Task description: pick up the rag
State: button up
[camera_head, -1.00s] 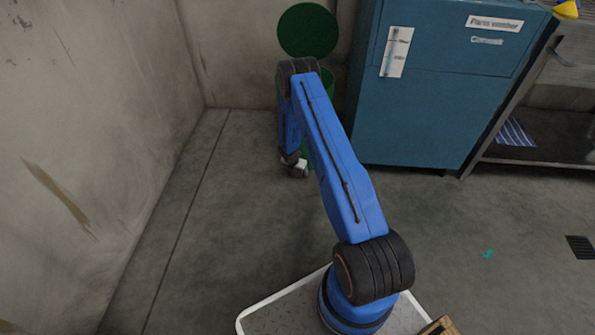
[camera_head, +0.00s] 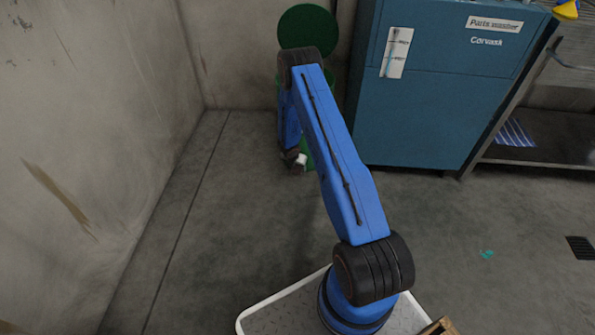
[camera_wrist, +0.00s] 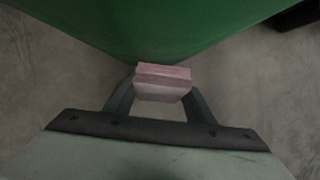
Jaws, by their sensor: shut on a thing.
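My gripper (camera_wrist: 160,98) is shut on a small pinkish folded block, which looks like the rag (camera_wrist: 163,82), in the wrist view. The rag sits between the two fingertips, close in front of a large green surface. In the head view my gripper (camera_head: 296,166) is low, beside the foot of the green bin (camera_head: 307,152), and mostly hidden behind my blue arm. The rag cannot be made out clearly there.
The bin's round green lid (camera_head: 307,27) stands up against the back wall. A blue cabinet (camera_head: 420,110) stands to the right, with a metal bench (camera_head: 540,140) beside it. A small teal scrap (camera_head: 486,254) and a drain grate (camera_head: 581,248) are on the floor. The floor at left is clear.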

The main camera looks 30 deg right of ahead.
notch_tip(320, 180, up, 3)
jog(key=shift+f, duration=0.1)
jog(key=s+a, duration=0.5)
jog(key=s, duration=0.3)
jog(key=s+a, duration=0.6)
jog(key=s, duration=0.2)
jog(key=shift+s, duration=0.15)
